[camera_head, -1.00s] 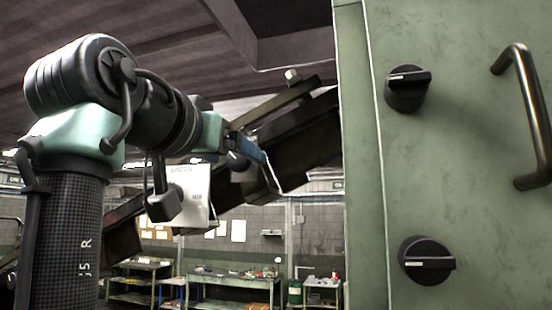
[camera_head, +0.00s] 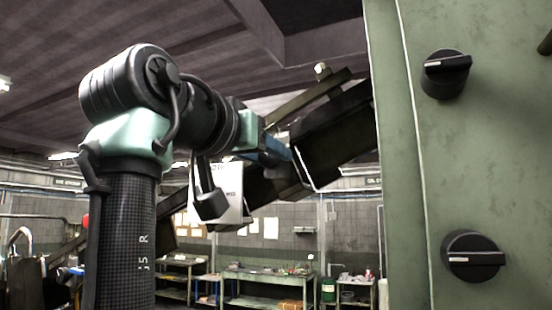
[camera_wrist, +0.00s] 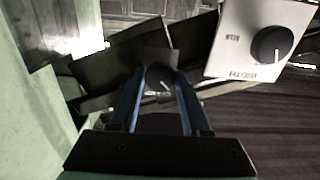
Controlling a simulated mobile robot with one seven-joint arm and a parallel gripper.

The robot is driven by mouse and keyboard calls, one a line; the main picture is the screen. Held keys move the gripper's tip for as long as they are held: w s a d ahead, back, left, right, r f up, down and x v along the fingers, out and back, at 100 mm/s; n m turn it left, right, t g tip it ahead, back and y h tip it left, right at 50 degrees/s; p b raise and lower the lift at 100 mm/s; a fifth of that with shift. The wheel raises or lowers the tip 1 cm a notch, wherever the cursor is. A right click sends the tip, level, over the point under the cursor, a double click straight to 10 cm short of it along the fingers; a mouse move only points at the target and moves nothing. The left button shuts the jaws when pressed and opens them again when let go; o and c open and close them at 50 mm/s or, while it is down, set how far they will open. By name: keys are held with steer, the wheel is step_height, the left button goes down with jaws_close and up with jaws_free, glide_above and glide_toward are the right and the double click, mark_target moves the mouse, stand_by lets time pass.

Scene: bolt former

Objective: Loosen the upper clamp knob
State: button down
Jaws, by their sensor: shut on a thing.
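My gripper (camera_wrist: 160,82) has its two blue fingers closed around a dark round knob (camera_wrist: 158,73) with a pale pointer line, in the middle of the wrist view. I take this as the upper clamp knob; no label on it is readable. In the head view my gripper (camera_head: 284,150) reaches to the sloping dark rail, and the gripped knob is hidden there. A second black knob (camera_wrist: 272,45) with a pale line sits on a white plate (camera_wrist: 232,35) to the upper right, apart from the fingers. The plate also shows in the head view (camera_head: 232,180).
The dark sloping rail (camera_head: 330,130) runs behind my gripper. A green cabinet (camera_head: 400,200) stands at the right with an upper black knob (camera_head: 446,74) and a lower one (camera_head: 473,256). A workbench (camera_head: 268,276) stands in the background.

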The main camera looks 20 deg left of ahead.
steer(key=m, duration=1.1)
steer(key=c, duration=0.6)
jaws_free()
steer(key=shift+w, duration=0.1)
steer(key=o, duration=0.4)
steer(key=shift+w+f, duration=0.1)
steer(key=shift+w, duration=0.1)
steer(key=shift+c, duration=0.2)
steer(key=shift+s, duration=0.1)
steer(key=shift+s, duration=0.1)
